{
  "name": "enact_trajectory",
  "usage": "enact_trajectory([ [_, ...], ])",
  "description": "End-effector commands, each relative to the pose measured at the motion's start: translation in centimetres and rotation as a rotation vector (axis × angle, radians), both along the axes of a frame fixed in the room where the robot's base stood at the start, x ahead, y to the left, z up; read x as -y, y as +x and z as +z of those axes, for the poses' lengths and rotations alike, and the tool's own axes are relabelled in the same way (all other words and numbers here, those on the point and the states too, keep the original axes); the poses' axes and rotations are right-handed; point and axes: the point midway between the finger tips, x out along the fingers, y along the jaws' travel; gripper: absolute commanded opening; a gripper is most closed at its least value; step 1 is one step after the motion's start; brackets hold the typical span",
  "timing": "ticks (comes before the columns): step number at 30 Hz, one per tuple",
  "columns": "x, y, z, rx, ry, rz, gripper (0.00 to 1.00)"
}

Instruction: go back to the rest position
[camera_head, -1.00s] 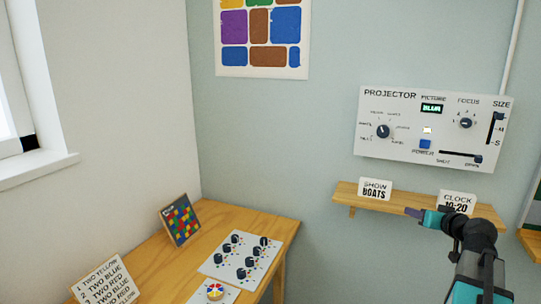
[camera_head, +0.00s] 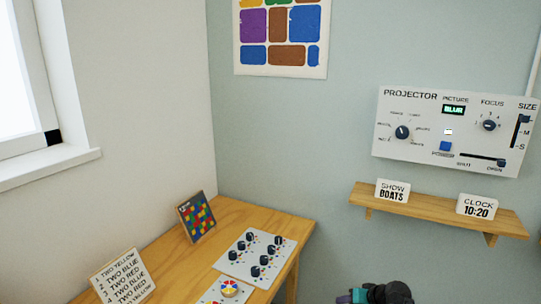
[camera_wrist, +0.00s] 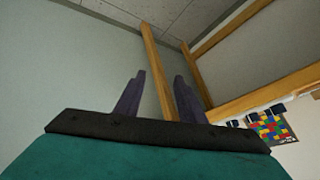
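My gripper (camera_head: 350,297) shows only in part at the bottom edge of the head view, low and in front of the wall below the shelf. In the wrist view its two dark fingers (camera_wrist: 158,88) stand apart with nothing between them. It touches nothing that I can see. The white projector panel (camera_head: 452,133) hangs on the wall well above it, with dials, a blue button, sliders and a small display that appears to read "BLUR".
A wooden shelf (camera_head: 436,211) below the panel holds a "SHOW BOATS" card (camera_head: 392,190) and a "CLOCK 10:20" card (camera_head: 478,207). A wooden table (camera_head: 190,254) at left bears a knob board (camera_head: 257,254), a colour-grid picture (camera_head: 196,217) and a list card (camera_head: 123,276).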

Motion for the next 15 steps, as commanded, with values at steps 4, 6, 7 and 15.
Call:
enact_trajectory([
  [4,-3.7,-2.6,-4.7,-0.093,0.004,0.049,0.36],
  [6,-5.1,-3.9,-6.7,-0.137,0.002,0.071,0.36],
  [7,-5.8,-4.5,-7.5,-0.155,0.001,0.081,0.36],
  [15,-10.7,-10.8,-14.7,-0.328,-0.015,0.159,0.36],
])
